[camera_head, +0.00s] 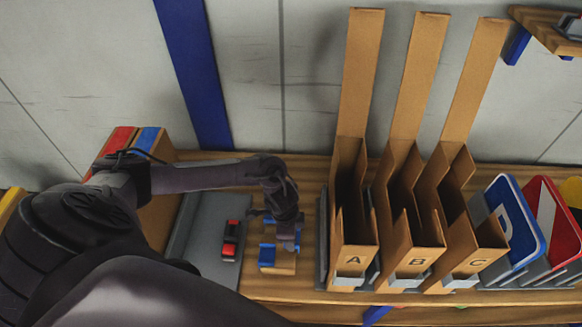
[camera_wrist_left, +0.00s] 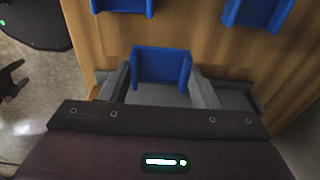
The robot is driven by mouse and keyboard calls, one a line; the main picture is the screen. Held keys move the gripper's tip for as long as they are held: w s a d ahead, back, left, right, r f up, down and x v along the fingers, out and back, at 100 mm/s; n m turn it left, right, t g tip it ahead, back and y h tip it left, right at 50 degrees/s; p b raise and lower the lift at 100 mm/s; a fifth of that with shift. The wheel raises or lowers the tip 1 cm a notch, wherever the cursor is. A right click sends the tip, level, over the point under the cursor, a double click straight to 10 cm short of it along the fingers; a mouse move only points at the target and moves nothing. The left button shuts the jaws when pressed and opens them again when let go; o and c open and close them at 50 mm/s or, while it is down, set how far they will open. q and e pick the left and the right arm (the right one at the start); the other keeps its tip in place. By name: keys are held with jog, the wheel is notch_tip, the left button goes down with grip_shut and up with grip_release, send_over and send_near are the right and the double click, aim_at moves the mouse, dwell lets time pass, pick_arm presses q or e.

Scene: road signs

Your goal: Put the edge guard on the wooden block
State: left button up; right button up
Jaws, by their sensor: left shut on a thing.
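The wooden block (camera_head: 284,267) stands on the bench in the head view, below my left gripper (camera_head: 287,241). Blue edge guards show on or beside it, one at its left front (camera_head: 267,254). In the left wrist view my left gripper (camera_wrist_left: 160,86) is shut on a blue U-shaped edge guard (camera_wrist_left: 162,64), held between the two grey fingers over a wooden surface. Two more blue guards show at the top edge, at left (camera_wrist_left: 122,5) and right (camera_wrist_left: 255,12). Whether the held guard touches the wood cannot be told.
A red and black object (camera_head: 230,240) lies on a grey panel (camera_head: 207,240) left of the block. Tall cardboard holders marked A (camera_head: 352,260), B (camera_head: 416,262) and C (camera_head: 478,262) stand close on the right. Blue (camera_head: 515,220) and red (camera_head: 552,220) signs stand beyond.

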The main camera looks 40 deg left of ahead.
pick_arm(q)
jog(key=shift+f+b, duration=0.3)
jog(key=shift+f, duration=0.3)
jog(key=o, duration=1)
jog(key=shift+r, duration=0.1)
jog(key=shift+r, duration=0.2)
jog(key=r, duration=0.4)
jog(key=r+p, duration=0.1)
jog(key=r, duration=0.3)
jog(key=a+r, duration=0.1)
jog(key=r, duration=0.3)
jog(key=shift+s+a+r, duration=0.1)
jog(key=shift+s+r, duration=0.25)
jog(key=shift+s, duration=0.05)
